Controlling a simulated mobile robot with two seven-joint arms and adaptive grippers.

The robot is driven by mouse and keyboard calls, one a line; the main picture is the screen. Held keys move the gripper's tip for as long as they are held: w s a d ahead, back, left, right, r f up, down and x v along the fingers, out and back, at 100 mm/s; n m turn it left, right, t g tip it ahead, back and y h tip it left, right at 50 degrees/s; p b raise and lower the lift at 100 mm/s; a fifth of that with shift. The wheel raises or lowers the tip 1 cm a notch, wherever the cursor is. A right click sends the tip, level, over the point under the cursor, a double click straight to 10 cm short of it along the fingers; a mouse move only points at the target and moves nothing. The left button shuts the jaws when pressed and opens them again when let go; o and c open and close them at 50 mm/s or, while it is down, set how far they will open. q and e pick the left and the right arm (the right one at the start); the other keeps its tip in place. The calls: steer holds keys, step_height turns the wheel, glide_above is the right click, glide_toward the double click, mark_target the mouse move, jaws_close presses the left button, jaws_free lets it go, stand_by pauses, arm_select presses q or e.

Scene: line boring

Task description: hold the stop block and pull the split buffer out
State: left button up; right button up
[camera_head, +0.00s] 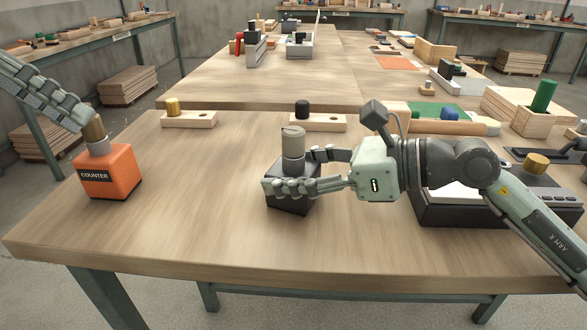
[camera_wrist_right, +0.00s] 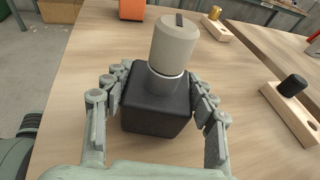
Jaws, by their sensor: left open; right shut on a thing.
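The stop block (camera_head: 290,190) is a black block standing on the near table. A grey cylinder with a slot in its top, the split buffer (camera_head: 293,142), stands upright in a grey collar on it. My right gripper (camera_head: 310,170) is shut on the black block, with fingers on two opposite sides; this also shows in the right wrist view (camera_wrist_right: 160,100), with the slotted buffer (camera_wrist_right: 175,42) between and above the fingers. My left gripper (camera_head: 84,118) is open at the far left, beside a tan cylinder (camera_head: 94,129) on the orange counter block (camera_head: 108,172), well away from the split buffer.
Two wooden holders, one with a yellow peg (camera_head: 173,106) and one with a black peg (camera_head: 302,108), stand behind the black block. A dark case (camera_head: 455,207) is at the right, under my right arm. Bare tabletop (camera_head: 190,190) lies between the orange and black blocks.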

arm_select(q)
steer(key=w+d+m+g, duration=0.1)
steer(key=w+d+m, duration=0.15)
steer(key=d, duration=0.35)
steer(key=w+d+m, duration=0.2)
steer(key=d+m, duration=0.1)
steer(key=d, duration=0.3)
arm_select(e)
steer(key=shift+f, duration=0.1)
arm_select(q)
steer(key=m+y, duration=0.1)
steer(key=m, duration=0.4)
glide_toward(292, 130)
steer(key=x, duration=0.3)
steer(key=shift+g, duration=0.4)
steer(key=shift+w+a+x, duration=0.1)
steer(key=shift+x, duration=1.95)
steer(key=shift+w+a+x, duration=0.1)
steer(key=shift+x, duration=1.9)
steer(key=shift+c, duration=0.4)
jaws_close()
steer(key=shift+r, duration=0.3)
steer(key=shift+r, duration=0.65)
